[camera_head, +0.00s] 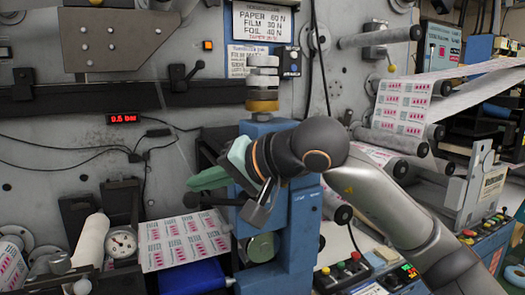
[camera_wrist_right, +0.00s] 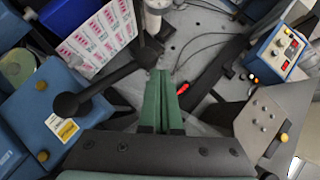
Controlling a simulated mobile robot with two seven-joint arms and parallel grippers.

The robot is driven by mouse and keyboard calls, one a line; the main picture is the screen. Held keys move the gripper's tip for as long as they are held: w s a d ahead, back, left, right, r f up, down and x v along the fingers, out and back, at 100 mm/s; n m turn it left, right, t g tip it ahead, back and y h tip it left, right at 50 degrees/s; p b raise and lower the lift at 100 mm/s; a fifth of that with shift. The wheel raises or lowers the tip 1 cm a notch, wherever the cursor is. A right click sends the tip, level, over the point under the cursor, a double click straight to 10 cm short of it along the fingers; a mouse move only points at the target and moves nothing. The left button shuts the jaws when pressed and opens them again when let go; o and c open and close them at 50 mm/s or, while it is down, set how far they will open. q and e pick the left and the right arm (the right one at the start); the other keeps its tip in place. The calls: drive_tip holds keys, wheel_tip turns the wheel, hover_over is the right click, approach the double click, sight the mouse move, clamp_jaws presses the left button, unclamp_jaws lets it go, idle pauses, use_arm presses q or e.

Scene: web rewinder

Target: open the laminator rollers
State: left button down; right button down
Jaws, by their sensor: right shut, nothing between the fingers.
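The blue laminator (camera_head: 303,225) stands in the middle of the head view, with a green roller (camera_head: 260,247) low in its frame. Its blue body shows at the left of the right wrist view (camera_wrist_right: 35,115). A black lever (camera_wrist_right: 108,80) runs from a round hub by the blue body to a dark knob near my fingertips. The knob (camera_head: 190,200) shows in the head view left of the laminator. My right gripper (camera_head: 200,180) has green fingers, shut and empty, in front of the laminator; they also show in the wrist view (camera_wrist_right: 162,90). They seem close to the knob; contact is unclear. My left gripper is out of view.
The grey machine panel (camera_head: 80,180) stands behind with loose cables. A button panel (camera_head: 345,270) is at front right. A blue control box (camera_wrist_right: 275,50) shows in the wrist view.

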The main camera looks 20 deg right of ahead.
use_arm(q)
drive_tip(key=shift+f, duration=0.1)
use_arm(e)
drive_tip(key=shift+s+a+f, duration=0.1)
drive_tip(key=shift+a+f, duration=0.1)
drive_tip(key=shift+f, duration=0.1)
